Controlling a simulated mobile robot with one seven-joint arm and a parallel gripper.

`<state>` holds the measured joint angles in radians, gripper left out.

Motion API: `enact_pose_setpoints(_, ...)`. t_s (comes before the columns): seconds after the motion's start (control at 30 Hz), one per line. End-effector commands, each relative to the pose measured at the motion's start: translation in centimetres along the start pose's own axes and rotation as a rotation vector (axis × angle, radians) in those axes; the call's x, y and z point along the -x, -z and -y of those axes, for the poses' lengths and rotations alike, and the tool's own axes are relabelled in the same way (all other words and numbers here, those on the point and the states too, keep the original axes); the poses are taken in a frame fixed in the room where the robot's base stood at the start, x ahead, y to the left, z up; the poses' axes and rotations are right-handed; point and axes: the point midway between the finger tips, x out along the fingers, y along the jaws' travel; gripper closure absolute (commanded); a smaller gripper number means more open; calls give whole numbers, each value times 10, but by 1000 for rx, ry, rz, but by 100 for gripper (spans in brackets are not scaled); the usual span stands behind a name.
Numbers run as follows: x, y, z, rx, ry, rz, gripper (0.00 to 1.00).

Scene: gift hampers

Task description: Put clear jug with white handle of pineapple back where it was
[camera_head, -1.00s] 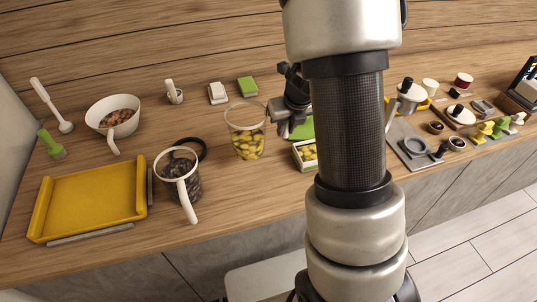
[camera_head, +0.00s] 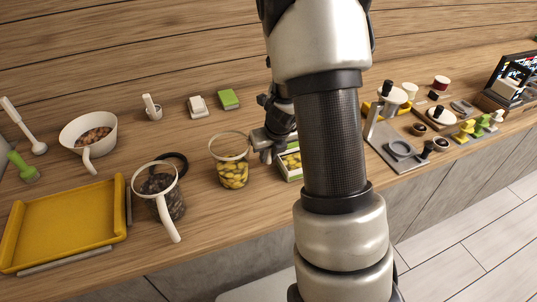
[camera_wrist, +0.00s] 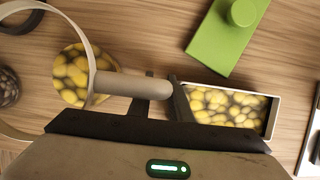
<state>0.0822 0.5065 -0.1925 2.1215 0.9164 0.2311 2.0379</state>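The clear jug of pineapple (camera_head: 232,174) holds yellow chunks and has a light rim. It is upright, between the dark-filled jug and a small white box of yellow chunks. My gripper (camera_head: 262,144) is at its right side. In the wrist view the jug (camera_wrist: 73,75) is at the left, and its pale handle (camera_wrist: 130,84) runs right to between my fingers (camera_wrist: 166,92). The fingers look shut on the handle end. The jug's base is at or close to the counter; I cannot tell if it touches.
The white box (camera_wrist: 272,122) is just right of my fingers, with a green lid (camera_wrist: 226,38) behind it. A jug of dark pieces (camera_head: 161,190), a black ring (camera_head: 176,158) and a yellow tray (camera_head: 65,222) lie left. A white bowl (camera_head: 68,138) stands behind.

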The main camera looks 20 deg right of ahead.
Motion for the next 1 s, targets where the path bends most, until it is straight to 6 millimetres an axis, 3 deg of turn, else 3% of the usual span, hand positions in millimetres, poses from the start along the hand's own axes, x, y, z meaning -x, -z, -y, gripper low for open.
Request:
enact_pose_setpoints(0.4,9,-2,0,0,0,0,77)
enact_pose_setpoints(0.8,91,-4,-1,2,0,3,77)
enact_pose_setpoints(1.0,117,-3,0,1,0,1,77)
